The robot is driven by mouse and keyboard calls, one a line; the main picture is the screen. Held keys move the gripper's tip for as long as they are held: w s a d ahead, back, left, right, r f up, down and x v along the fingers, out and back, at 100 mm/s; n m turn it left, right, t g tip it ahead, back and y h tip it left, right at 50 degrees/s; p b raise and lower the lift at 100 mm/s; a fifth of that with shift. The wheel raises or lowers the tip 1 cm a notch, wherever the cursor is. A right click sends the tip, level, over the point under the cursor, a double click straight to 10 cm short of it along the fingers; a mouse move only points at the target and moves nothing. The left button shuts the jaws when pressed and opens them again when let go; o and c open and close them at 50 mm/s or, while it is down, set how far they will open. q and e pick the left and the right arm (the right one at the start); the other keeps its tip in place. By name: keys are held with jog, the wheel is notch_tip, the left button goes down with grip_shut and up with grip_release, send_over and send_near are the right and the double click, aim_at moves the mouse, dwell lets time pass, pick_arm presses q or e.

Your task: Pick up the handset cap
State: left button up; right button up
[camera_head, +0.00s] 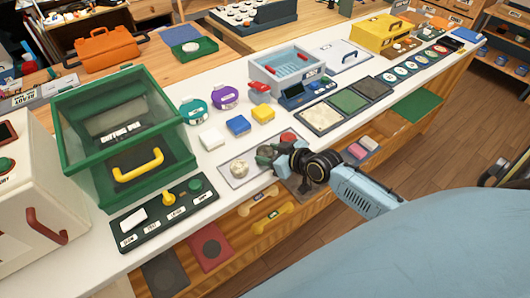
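I cannot tell for sure which thing is the handset cap. A round, pale metallic cap-like disc (240,169) lies on a light grey plate (232,181) near the front edge of the white counter. A red round piece (288,138) shows just behind my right gripper, partly hidden by it. My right gripper (268,155) reaches in from the lower right and is low over the right part of the plate, just right of the metallic disc and apart from it. Its fingertips are small and dark, so whether they are open or shut is unclear. My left gripper is out of view.
A green glass-sided box (70,146) with a yellow handle and a dark switch panel (150,226) stand left. White, blue and yellow blocks (237,125) lie behind the plate. A grey bin (262,74) and three coloured tiles (348,101) are farther back. Drawers (290,212) are below.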

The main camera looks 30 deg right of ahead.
aim_at(270, 154)
jog(key=c, duration=0.5)
jog(key=shift+o, duration=0.2)
notch_tip(270, 154, up, 10)
jog(key=p, duration=0.2)
jog(key=s+a+r+m+h, duration=0.3)
jog(key=s+a+r, duration=0.1)
jog(key=a+r, duration=0.5)
jog(key=shift+s+a+r+b, duration=0.25)
jog(key=shift+r+b, duration=0.2)
jog(key=shift+r, duration=0.15)
